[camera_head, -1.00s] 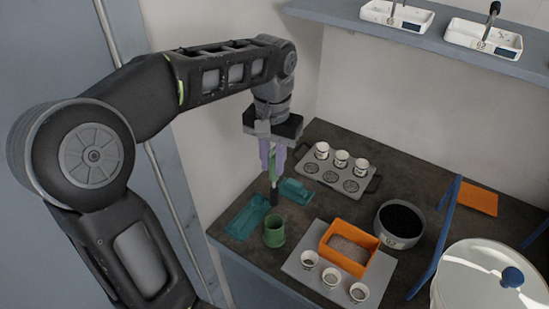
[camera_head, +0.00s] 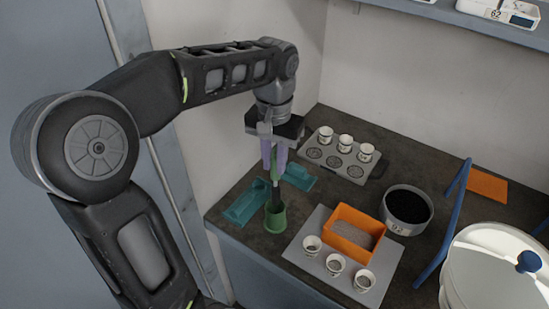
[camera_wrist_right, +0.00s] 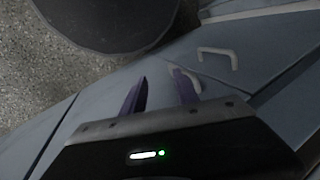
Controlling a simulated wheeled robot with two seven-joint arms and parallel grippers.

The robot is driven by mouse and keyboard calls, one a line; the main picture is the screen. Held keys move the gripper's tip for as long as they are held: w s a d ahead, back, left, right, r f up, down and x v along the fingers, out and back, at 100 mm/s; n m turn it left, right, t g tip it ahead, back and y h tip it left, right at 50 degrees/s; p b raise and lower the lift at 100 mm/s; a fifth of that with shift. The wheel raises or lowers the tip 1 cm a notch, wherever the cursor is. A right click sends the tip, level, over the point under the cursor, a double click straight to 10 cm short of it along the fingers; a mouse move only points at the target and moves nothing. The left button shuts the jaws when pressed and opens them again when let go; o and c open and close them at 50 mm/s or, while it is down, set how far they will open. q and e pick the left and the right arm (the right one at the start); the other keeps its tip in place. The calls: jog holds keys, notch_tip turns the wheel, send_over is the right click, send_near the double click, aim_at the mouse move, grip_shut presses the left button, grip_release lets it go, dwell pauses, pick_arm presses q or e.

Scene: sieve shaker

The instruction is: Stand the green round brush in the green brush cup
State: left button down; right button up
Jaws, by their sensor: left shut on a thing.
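The green round brush (camera_head: 275,171) is upright in my left gripper (camera_head: 274,164), whose purple fingers are shut on its green handle. Its dark bristle end points down. The green brush cup (camera_head: 275,219) stands on the dark bench directly below. The brush's lower tip overlaps the cup's mouth in the head view. I cannot tell how deep it is inside. My right gripper (camera_wrist_right: 160,92) shows in the right wrist view with its two purple fingers apart and nothing between them.
Teal trays (camera_head: 245,205) lie left of and behind the cup. A grey mat (camera_head: 308,262) with an orange bin (camera_head: 341,240) and several small white cups is to its right. A dark pan (camera_head: 407,207) and a grey cup rack (camera_head: 354,173) stand farther off.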

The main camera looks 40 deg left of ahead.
aim_at(274, 178)
pick_arm(q)
jog(key=shift+f+b, duration=1.9)
jog(key=shift+f, duration=1.05)
jog(key=c, duration=1.2)
grip_release()
jog(key=shift+r, duration=0.1)
